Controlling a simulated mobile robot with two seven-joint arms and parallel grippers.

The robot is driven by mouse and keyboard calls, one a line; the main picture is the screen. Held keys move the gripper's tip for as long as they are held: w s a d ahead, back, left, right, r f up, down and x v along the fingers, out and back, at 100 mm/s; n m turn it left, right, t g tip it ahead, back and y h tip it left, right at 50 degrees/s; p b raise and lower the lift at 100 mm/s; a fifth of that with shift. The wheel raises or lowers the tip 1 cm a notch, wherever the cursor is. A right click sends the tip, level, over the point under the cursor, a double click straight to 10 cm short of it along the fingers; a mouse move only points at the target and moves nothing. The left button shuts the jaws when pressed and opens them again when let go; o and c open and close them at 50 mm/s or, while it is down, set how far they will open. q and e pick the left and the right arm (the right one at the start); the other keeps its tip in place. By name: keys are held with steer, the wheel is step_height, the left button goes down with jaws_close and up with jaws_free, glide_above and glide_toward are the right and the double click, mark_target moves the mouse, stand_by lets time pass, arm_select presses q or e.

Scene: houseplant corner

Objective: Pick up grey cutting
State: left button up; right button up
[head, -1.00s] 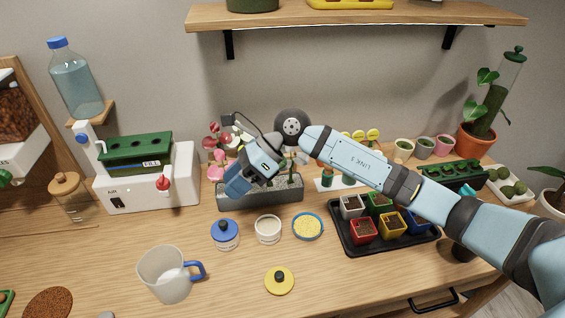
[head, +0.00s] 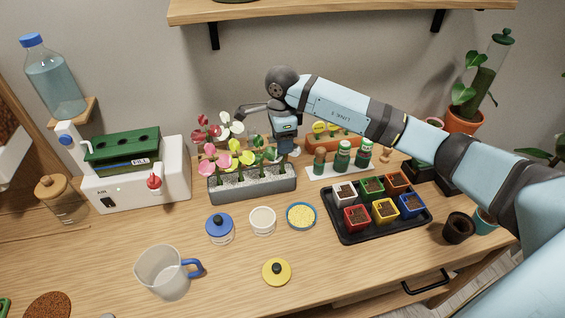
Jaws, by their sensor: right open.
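A grey trough (head: 255,190) with pale gravel holds several cuttings with pink, white, yellow and green leaves. I cannot single out a grey cutting among them. An orange trough (head: 345,140) with small plants stands behind and to the right. My right gripper (head: 288,148) points down just behind the right end of the grey trough, near the green-leaved cutting (head: 260,150). It is open, and I see nothing held in it. Its fingers are small and partly hidden, so contact with a plant cannot be told. My left gripper is out of view.
A black tray (head: 345,233) holds several coloured pots. A blue-lidded jar (head: 219,228), white cup (head: 262,221), yellow dish (head: 300,216) and measuring jug (head: 165,272) stand in front.

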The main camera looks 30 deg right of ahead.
mark_target(283, 156)
steer(key=shift+s+f+p, duration=0.1)
steer(key=shift+f+p, duration=0.55)
steer(key=shift+f, duration=2.05)
jaws_close()
